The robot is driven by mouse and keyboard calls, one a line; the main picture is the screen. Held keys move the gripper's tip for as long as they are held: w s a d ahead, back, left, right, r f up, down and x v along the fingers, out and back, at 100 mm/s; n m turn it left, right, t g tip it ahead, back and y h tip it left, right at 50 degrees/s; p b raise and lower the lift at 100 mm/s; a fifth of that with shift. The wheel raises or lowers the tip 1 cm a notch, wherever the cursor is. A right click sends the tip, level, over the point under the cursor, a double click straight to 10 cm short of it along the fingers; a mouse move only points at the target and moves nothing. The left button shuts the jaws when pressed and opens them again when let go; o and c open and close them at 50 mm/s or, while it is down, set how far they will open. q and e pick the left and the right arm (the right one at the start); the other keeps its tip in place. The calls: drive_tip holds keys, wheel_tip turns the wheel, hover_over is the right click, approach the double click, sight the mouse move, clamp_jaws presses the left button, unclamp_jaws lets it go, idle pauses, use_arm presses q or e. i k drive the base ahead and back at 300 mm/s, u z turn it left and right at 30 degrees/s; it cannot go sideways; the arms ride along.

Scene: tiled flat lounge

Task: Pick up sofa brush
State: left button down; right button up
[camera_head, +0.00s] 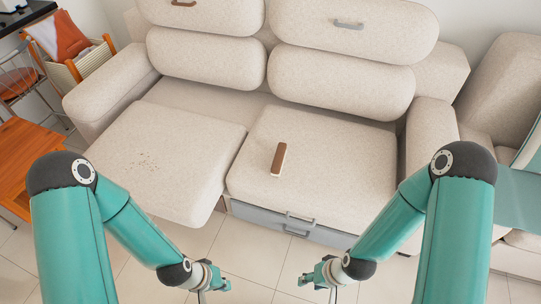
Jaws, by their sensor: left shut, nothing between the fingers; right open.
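The sofa brush (278,160), with a brown back and a pale side, lies on the right seat cushion (340,165) of the beige sofa, near its left edge. My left gripper (222,286) is shut and empty, low in front of the sofa, over the tiled floor. My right gripper (306,278) is open and empty, also low in front of the sofa, below the right seat. Both grippers are apart from the brush. Nothing hides the brush.
Dark crumbs (143,162) lie on the left seat cushion (190,130). A grey drawer (270,222) with handles sits under the right seat. Another sofa (500,90) stands at the right, and an orange wooden table (22,155) at the left. Tiled floor between my arms is clear.

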sight(280, 154)
drive_tip(key=u, duration=0.2)
drive_tip(key=i, duration=1.2)
drive_tip(key=z, duration=0.5)
